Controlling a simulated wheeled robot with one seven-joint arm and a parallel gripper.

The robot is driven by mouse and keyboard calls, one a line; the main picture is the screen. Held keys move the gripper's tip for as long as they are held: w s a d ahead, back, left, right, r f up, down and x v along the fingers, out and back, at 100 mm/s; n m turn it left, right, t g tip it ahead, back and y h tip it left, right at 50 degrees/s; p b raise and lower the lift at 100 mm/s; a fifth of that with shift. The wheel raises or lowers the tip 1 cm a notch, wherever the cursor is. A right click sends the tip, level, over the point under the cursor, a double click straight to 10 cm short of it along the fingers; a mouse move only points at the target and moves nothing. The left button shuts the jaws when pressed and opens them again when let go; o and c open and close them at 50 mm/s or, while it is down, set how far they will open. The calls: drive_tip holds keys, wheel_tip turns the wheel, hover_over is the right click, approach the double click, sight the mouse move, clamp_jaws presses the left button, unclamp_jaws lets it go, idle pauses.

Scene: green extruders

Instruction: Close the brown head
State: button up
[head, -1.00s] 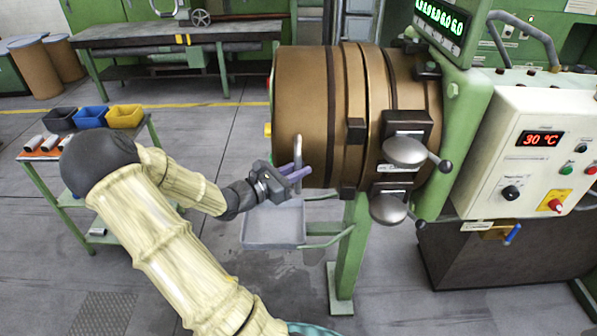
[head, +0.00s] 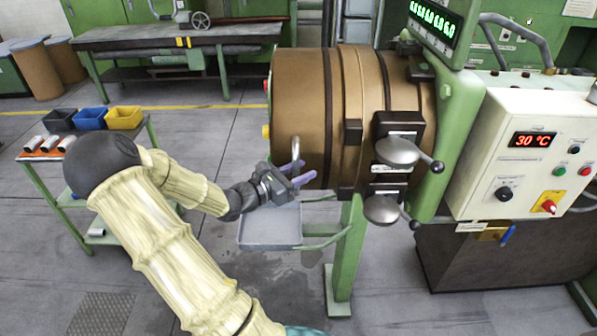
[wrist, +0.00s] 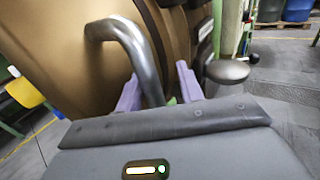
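The brown head (head: 298,100) is a large brown cylinder at the left end of the green extruder, in line with the brown banded barrel (head: 375,90). I cannot tell whether a gap remains at its seam. A grey metal bar handle (head: 296,150) sits low on the head's near side; it fills the upper left of the wrist view (wrist: 130,45). My gripper (head: 300,175) is at this handle. In the wrist view its purple fingers (wrist: 158,88) are apart, with the bar's lower end between them, closer to the left finger. Free space shows beside the right finger.
Two round grey knobs with black-tipped levers (head: 398,150) project from the barrel. A grey tray (head: 270,228) hangs below the head beside a green leg (head: 350,255). A control box (head: 530,150) stands right. A green table with bins (head: 92,118) stands left. The floor between is clear.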

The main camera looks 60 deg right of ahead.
drive_tip(key=shift+w+a, duration=0.15)
drive_tip(key=shift+w, duration=0.1)
drive_tip(key=b+v, duration=0.3)
drive_tip(key=v, duration=1.4)
drive_tip(key=shift+s, duration=0.15)
drive_tip(key=shift+a+f, duration=0.1)
drive_tip(key=s+a+f+m+t+y, duration=0.2)
drive_tip(key=s+a+f+m+y, duration=0.35)
drive_tip(key=a+f+y, duration=0.35)
drive_tip(key=w+a+r+m+t+y, duration=0.1)
drive_tip(key=w+a+m+t+y, duration=0.1)
drive_tip(key=a, duration=0.5)
drive_tip(key=w+a+r+m+t+y, duration=0.1)
drive_tip(key=w+a+m+t+y, duration=0.1)
drive_tip(key=a+m+t+y, duration=0.3)
drive_tip(key=a+m, duration=0.1)
drive_tip(key=a, duration=0.2)
drive_tip(key=shift+w+a+r+t+y, duration=0.2)
drive_tip(key=shift+r+t+y, duration=0.05)
drive_tip(key=shift+t+y, duration=0.05)
